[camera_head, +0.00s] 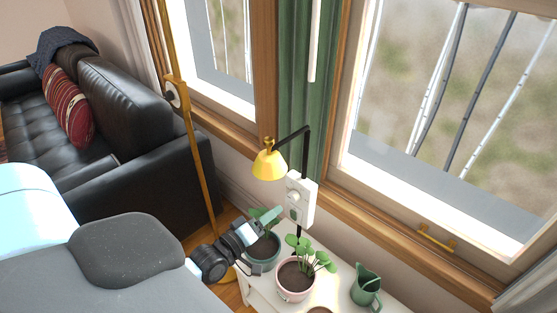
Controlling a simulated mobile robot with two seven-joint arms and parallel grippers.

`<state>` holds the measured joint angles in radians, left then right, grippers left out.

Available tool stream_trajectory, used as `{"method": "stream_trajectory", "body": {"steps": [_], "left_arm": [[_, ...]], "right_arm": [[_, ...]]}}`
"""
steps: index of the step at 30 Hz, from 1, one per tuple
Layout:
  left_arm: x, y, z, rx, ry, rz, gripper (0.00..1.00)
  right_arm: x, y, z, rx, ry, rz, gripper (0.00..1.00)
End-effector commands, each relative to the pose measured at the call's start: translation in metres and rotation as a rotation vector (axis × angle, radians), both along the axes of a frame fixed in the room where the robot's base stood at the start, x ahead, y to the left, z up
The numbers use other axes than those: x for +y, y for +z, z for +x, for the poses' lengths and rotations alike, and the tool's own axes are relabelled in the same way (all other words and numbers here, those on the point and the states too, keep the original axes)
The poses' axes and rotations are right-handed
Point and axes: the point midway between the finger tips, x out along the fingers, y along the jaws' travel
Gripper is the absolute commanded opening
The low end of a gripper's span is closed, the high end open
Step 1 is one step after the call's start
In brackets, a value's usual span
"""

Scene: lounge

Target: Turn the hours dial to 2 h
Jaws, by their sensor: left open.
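A white timer box (302,201) is mounted upright by the green wall strip between the windows. Its front shows small round shapes, one above the other. The lower one, a grey-green dial (295,213), is partly visible. The markings are too small to read, so I cannot tell which dial is the hours dial or its setting. My left gripper (270,218) is open, just left of the box and a little below it, over a potted plant. I cannot tell whether its fingertips touch the box. My right gripper is not in view.
A yellow lamp (268,165) on a black arm hangs above left of the box. Below, a white table (258,299) holds a teal pot (262,262), a pink pot (295,293) with a seedling and a green jug (366,287). A brass pole (194,150) stands left, before a black sofa (120,95).

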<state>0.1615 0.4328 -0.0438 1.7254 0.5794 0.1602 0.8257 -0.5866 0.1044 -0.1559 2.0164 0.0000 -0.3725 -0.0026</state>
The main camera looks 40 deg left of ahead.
Motion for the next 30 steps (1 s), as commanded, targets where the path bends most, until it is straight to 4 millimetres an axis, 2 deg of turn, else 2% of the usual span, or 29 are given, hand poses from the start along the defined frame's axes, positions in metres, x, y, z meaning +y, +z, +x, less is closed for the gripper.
{"method": "stream_trajectory", "body": {"steps": [8, 11, 14, 18, 21, 27, 30], "left_arm": [[-0.001, -0.001, -0.001, 0.005, -0.001, 0.004, 0.52], [-0.011, -0.009, -0.013, 0.040, -0.014, 0.045, 0.52], [-0.031, -0.025, -0.042, 0.116, -0.047, 0.145, 0.52], [-0.070, -0.051, -0.105, 0.260, -0.132, 0.359, 0.52], [-0.095, -0.063, -0.153, 0.353, -0.207, 0.520, 0.52], [-0.133, -0.071, -0.243, 0.498, -0.367, 0.806, 0.52], [-0.145, -0.071, -0.274, 0.542, -0.431, 0.905, 0.52]], "right_arm": [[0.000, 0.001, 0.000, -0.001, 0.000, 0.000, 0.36], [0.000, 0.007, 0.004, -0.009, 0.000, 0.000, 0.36], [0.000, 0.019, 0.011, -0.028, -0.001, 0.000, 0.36], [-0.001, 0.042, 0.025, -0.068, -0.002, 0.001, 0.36], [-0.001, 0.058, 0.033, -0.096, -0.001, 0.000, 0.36], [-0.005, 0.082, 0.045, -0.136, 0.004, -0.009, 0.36], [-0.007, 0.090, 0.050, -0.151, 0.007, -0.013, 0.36]]}}
